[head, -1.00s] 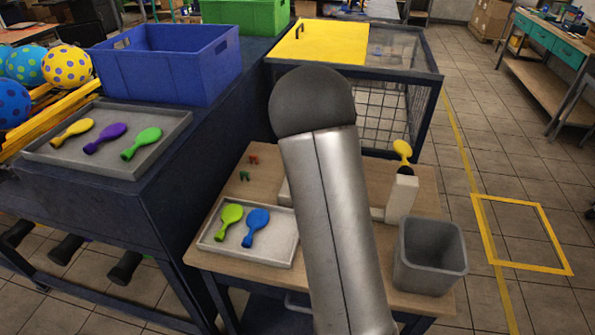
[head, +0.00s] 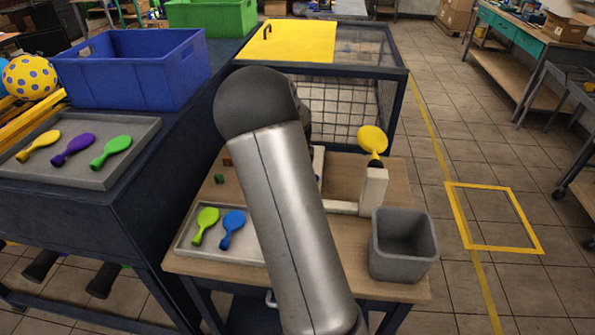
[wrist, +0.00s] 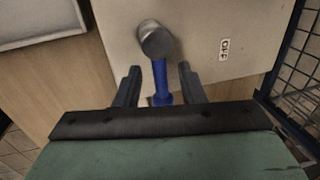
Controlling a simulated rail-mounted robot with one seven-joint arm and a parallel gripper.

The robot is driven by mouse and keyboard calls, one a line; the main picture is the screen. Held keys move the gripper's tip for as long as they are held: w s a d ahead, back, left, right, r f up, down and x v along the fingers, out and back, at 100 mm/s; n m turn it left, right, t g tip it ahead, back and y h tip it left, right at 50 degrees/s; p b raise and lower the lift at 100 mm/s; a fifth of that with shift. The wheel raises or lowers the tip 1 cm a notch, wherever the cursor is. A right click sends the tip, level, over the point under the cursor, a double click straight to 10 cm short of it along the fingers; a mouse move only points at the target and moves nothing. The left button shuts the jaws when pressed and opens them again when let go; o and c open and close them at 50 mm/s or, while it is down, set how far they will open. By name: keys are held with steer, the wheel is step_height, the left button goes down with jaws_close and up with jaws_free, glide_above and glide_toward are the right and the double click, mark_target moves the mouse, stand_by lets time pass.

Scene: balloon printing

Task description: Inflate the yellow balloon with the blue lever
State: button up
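The yellow balloon (head: 373,138) sits on the black nozzle atop a white post at the right of the wooden table; it looks round and wide. The blue lever (wrist: 160,82) shows in the wrist view, with a grey metal cylinder (wrist: 156,40) at its far end. My gripper (wrist: 160,69) is open, its two dark fingers on either side of the lever with gaps between. My arm hides the gripper and lever in the head view.
A grey bin (head: 404,262) stands at the table's front right. A tray (head: 190,245) with green and blue balloons lies at left. Another tray (head: 100,178) holds several balloons on the dark bench. A yellow-topped cage (head: 395,58) stands behind the table.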

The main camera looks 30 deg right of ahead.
step_height(320, 180, up, 17)
steer(key=s+a+b, duration=0.1)
steer(key=s+a, duration=0.1)
steer(key=shift+s+a, duration=0.15)
steer(key=shift+s, duration=0.15)
stand_by(0.4)
